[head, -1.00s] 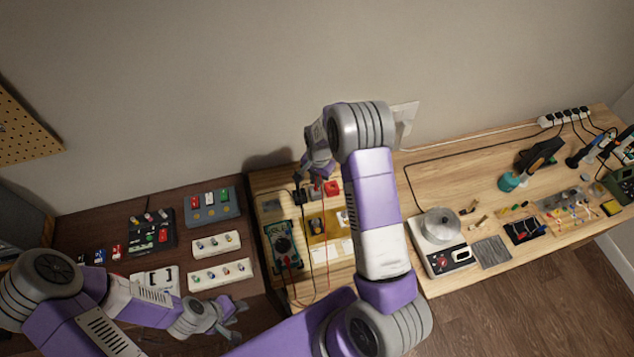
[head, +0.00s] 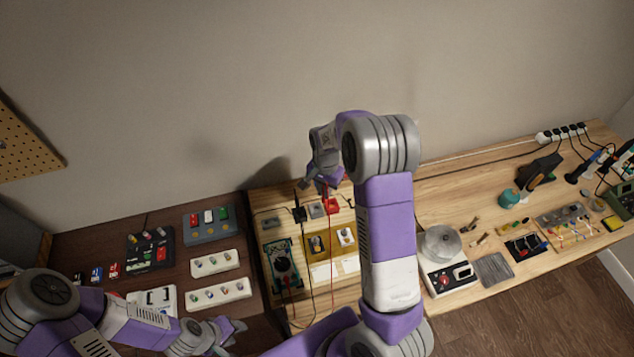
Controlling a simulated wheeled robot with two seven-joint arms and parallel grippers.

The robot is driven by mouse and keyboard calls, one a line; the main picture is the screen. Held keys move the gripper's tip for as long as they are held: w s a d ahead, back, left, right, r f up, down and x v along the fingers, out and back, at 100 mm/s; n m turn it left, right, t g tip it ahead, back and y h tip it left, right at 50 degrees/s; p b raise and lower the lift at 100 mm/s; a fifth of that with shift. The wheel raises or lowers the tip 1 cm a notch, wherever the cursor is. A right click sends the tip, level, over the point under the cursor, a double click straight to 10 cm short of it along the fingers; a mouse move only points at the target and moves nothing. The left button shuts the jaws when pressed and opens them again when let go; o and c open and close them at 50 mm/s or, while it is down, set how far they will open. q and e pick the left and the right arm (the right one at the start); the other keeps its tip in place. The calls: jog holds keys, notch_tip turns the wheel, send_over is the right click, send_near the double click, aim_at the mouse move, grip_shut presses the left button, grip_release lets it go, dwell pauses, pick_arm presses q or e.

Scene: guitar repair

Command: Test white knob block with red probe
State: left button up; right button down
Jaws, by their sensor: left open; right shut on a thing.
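The white knob block (head: 346,238) sits on the right of a yellow tray (head: 331,256), close beside my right forearm. My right gripper (head: 322,187) is shut just above and behind the red block (head: 332,206). A red lead runs up from the bench toward it; the red probe itself is too small and covered to make out, so I cannot tell its tilt. The gripper is apart from the white knob block. The multimeter (head: 283,264) lies left of the tray. My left gripper (head: 232,333) is open and empty at the front of the dark table.
A black block (head: 299,214) with an upright probe stands left of the red block. White knob strips (head: 220,293) and a grey panel (head: 209,226) lie on the dark table. A round-topped device (head: 441,245) stands right of my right forearm.

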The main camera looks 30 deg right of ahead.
jog(key=shift+g, duration=0.9)
jog(key=shift+s+d+f, duration=0.35)
jog(key=shift+s+f, duration=0.8)
jog(key=shift+s, duration=0.5)
jog(key=shift+s+d+f, duration=0.4)
jog(key=shift+s+f, duration=0.7)
jog(key=shift+s, duration=0.6)
jog(key=shift+s+d+f, duration=0.35)
jog(key=shift+s+f, duration=0.8)
jog(key=shift+s, duration=0.5)
jog(key=shift+f+b, duration=0.5)
jog(key=shift+f, duration=0.1)
notch_tip(320, 180, up, 6)
jog(key=p, duration=0.5)
